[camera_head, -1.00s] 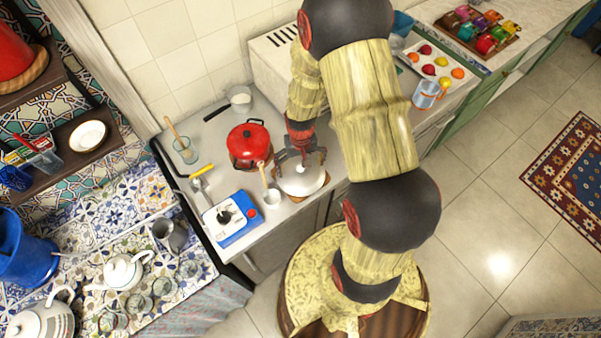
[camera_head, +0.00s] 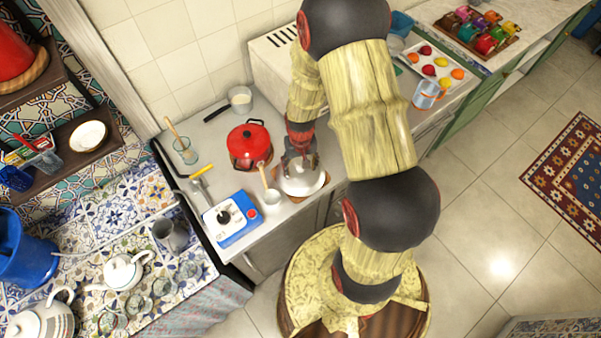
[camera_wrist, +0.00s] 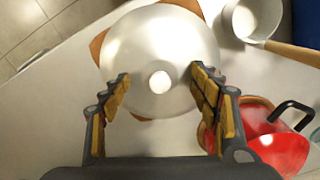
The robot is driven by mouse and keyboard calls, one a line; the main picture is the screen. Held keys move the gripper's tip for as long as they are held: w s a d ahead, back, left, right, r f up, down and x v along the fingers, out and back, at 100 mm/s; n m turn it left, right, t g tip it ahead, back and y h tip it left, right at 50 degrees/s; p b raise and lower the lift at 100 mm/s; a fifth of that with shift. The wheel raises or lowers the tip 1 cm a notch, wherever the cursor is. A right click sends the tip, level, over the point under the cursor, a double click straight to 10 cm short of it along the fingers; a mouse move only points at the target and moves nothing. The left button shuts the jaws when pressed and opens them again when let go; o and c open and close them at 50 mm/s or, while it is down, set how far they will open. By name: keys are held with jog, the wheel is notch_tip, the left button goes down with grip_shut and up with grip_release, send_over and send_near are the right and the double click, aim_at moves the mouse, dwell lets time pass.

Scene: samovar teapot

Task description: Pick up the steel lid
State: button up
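The steel lid (camera_head: 303,183) is a round, shiny dome on the counter, on a brown mat or board whose edges stick out around it. In the wrist view the lid (camera_wrist: 165,40) fills the upper middle, with a pale round knob (camera_wrist: 160,82) at its centre. My gripper (camera_head: 301,162) is directly over the lid, pointing down. In the wrist view my gripper (camera_wrist: 158,77) is open, one finger on each side of the knob with gaps between. I cannot tell whether the fingertips touch the dome.
A red pot (camera_head: 249,143) stands just left of the lid. A blue-and-white burner (camera_head: 231,219) sits at the front left.

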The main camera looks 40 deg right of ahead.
jog(key=shift+s, duration=0.15)
jog(key=c, duration=0.7)
jog(key=shift+f, duration=0.1)
jog(key=shift+c, duration=0.9)
jog(key=shift+s, duration=0.15)
